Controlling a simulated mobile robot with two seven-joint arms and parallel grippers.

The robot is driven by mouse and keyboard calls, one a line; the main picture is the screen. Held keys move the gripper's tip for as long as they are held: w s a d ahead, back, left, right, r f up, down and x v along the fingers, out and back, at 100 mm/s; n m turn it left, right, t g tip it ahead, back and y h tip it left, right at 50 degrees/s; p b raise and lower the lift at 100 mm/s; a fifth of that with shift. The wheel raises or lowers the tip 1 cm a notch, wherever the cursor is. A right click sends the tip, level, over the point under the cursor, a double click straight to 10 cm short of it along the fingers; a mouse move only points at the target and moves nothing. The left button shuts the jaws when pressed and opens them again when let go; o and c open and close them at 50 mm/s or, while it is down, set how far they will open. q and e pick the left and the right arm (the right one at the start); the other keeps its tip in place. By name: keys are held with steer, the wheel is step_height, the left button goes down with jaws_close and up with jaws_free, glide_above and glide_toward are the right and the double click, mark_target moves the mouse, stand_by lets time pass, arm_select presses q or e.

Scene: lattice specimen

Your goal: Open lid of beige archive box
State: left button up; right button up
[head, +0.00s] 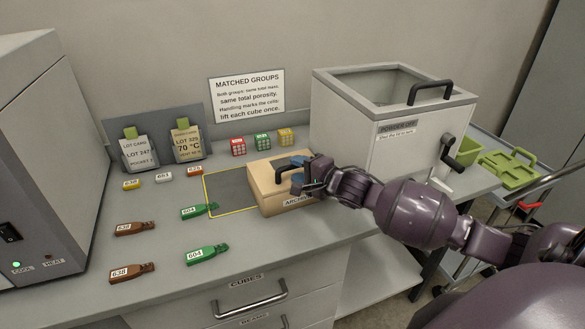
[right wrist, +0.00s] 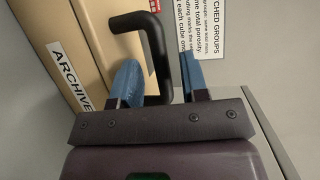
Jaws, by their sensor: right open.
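The beige archive box (head: 264,180) stands on the bench in the head view, its lid down. A black bar handle (head: 281,173) is on the box. In the right wrist view the handle (right wrist: 157,50) projects from the beige box (right wrist: 60,22) beside its ARCHIVE label. My right gripper (head: 301,174) is at the handle. Its blue fingers in the right wrist view (right wrist: 160,78) are open, with part of the handle showing between them. The handle does not look clamped; contact with a finger cannot be told. My left gripper is not in view.
A large grey chamber (head: 340,125) with a black handle stands right behind the box. A yellow-outlined dark pad (head: 228,190) lies left of it. Small cubes (head: 262,141) stand behind. Green and brown labelled specimens (head: 207,255) lie on the left bench.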

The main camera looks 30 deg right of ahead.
steer(key=shift+x, duration=1.15)
jaws_close()
